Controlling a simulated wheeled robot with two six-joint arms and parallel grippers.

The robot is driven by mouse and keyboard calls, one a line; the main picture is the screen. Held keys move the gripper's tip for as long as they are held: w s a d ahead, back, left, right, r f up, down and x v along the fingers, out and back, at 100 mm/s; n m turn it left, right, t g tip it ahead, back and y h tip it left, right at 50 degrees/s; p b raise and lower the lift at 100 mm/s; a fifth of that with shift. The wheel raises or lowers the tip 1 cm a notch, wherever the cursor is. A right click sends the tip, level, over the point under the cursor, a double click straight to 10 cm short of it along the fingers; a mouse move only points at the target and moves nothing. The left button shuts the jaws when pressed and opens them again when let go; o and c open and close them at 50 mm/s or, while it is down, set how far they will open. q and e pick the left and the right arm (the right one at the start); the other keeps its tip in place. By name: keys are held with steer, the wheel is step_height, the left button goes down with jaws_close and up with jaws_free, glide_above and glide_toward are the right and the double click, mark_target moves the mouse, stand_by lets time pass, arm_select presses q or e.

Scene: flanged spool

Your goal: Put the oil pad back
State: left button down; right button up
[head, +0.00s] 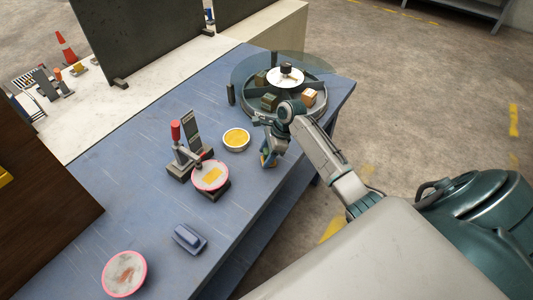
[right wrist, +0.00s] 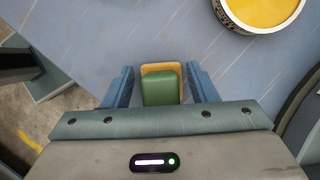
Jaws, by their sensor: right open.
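A small pad (right wrist: 162,88) with a green top and a yellow-tan base, which looks like the oil pad, lies between my right gripper's fingers (right wrist: 161,90) in the right wrist view. The blue fingers stand apart on either side of it, with narrow gaps. In the head view the right gripper (head: 269,156) is low over the blue table, and a bit of colour shows at its tips; the pad is mostly hidden there. A round dish with yellow content (head: 236,140) stands just left of the gripper and also shows in the right wrist view (right wrist: 262,12). My left gripper is out of view.
A round compartmented tray (head: 258,99) with several blocks and a clear cover stands behind the gripper. A red-handled press (head: 178,150) with a pink-rimmed disc (head: 210,176) stands to the left. A blue-grey block (head: 190,238) and another pink-rimmed disc (head: 124,274) lie nearer on the table (head: 140,205).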

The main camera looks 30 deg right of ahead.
steer(key=shift+d+r, duration=0.15)
steer(key=shift+r, duration=0.15)
steer(key=b+v, duration=0.3)
steer(key=v, duration=0.8)
steer(key=shift+r, duration=0.3)
steer(key=shift+d, duration=0.1)
stand_by(0.4)
